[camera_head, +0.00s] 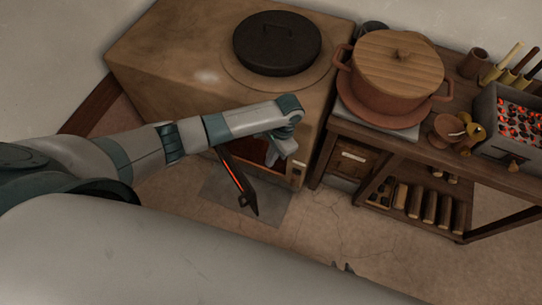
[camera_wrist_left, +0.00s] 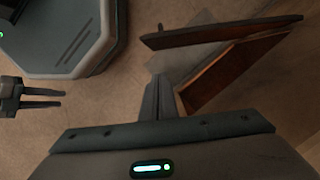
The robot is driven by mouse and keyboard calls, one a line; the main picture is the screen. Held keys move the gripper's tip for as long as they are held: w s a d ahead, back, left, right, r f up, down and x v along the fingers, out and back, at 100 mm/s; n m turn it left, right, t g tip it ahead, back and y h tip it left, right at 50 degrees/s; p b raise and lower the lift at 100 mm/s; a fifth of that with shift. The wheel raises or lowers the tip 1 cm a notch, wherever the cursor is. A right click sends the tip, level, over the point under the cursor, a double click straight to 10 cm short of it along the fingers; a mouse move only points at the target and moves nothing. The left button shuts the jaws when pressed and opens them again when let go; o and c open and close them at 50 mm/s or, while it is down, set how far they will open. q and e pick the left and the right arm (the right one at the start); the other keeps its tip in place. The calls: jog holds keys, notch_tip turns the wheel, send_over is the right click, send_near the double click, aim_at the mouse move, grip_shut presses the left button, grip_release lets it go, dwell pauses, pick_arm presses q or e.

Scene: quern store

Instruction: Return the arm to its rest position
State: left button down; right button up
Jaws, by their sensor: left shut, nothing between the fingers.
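My left arm reaches in from the left in the head view. Its gripper (camera_head: 272,158) hangs in front of the stove's opening, near the open, dark door (camera_head: 240,182) with a glowing red strip. In the left wrist view, my left gripper (camera_wrist_left: 160,92) is shut with nothing between its fingers. The open door (camera_wrist_left: 225,32) lies just beyond the fingertips there; contact cannot be told. My right gripper (camera_wrist_left: 42,97) shows at the left edge of the wrist view, its two fingers apart and empty. In the head view, only small dark tips show past my pale arm.
The clay stove (camera_head: 180,60) carries a black lidded pan (camera_head: 277,43). Logs (camera_head: 430,207) lie below. The floor in front is clear.

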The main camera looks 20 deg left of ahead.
dwell(0.3)
pick_arm(q)
jog(key=s+d+r+t+h, duration=0.2)
jog(key=s+d+h, duration=0.2)
jog(key=s+d, duration=0.65)
jog(key=s+a+r+n+t+y, duration=0.1)
jog(key=s+a+r+n+t, duration=0.2)
jog(key=s+a, duration=0.45)
jog(key=s+a+r+n+t+y, duration=0.1)
jog(key=s+a+r+n, duration=0.1)
jog(key=s+a+r, duration=0.5)
jog(key=w+d+f+t, duration=0.1)
jog(key=w+f, duration=0.2)
jog(key=f, duration=0.7)
jog(key=w+d+f, duration=0.1)
jog(key=w+f, duration=0.3)
jog(key=f, duration=0.6)
jog(key=s+d+f+t+h, duration=0.1)
jog(key=s+f, duration=0.2)
jog(key=f, duration=1.1)
jog(key=shift+s+f, duration=0.2)
jog(key=shift+f, duration=0.2)
jog(key=shift+d, duration=0.1)
